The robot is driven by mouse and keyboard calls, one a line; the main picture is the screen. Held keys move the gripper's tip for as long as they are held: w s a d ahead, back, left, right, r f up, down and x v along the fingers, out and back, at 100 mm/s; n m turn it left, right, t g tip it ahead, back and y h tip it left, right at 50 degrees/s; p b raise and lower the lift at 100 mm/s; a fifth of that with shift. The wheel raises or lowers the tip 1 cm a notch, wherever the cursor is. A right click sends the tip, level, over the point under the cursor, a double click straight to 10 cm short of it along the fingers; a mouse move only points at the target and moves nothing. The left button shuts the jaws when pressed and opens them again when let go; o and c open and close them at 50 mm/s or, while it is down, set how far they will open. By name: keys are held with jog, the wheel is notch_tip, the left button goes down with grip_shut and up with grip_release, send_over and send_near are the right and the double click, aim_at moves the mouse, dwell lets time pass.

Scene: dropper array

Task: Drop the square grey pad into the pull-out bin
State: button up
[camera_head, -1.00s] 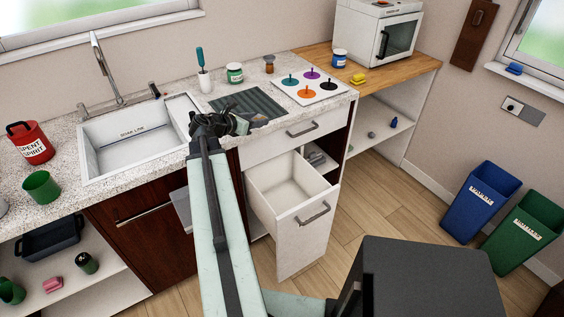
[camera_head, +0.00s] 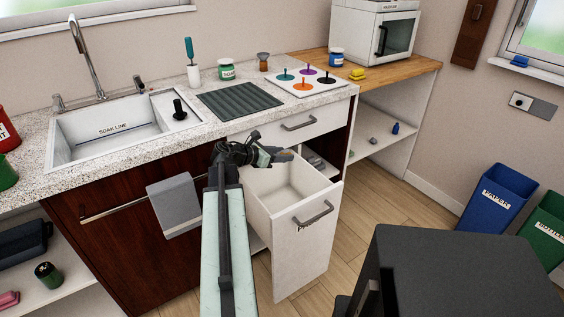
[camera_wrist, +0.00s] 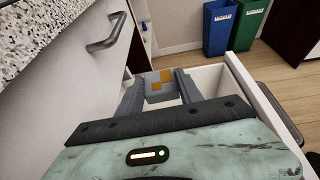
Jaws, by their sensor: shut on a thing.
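My gripper (camera_wrist: 160,90) is shut on the square grey pad (camera_wrist: 155,92), which has orange patches on its face. The pad sits between the two fingertips in the wrist view. In the head view my gripper (camera_head: 268,156) is over the back left part of the pull-out bin (camera_head: 305,242), and the pad is hard to make out there. The bin is pulled open, with white walls and a grey handle. Its rim (camera_wrist: 262,98) also shows in the wrist view, to the right of the fingers. The floor of the bin that I can see looks bare.
A closed drawer with a handle (camera_head: 299,122) lies just above the bin, under the counter edge. A grey cloth (camera_head: 174,205) hangs on the rail at the left. Blue (camera_head: 495,200) and green (camera_head: 547,232) floor bins stand at the right.

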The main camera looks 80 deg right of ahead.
notch_tip(320, 180, down, 6)
jog(key=b, duration=0.6)
jog(key=o, duration=1.4)
jog(key=p+v, duration=0.3)
jog(key=v, duration=0.5)
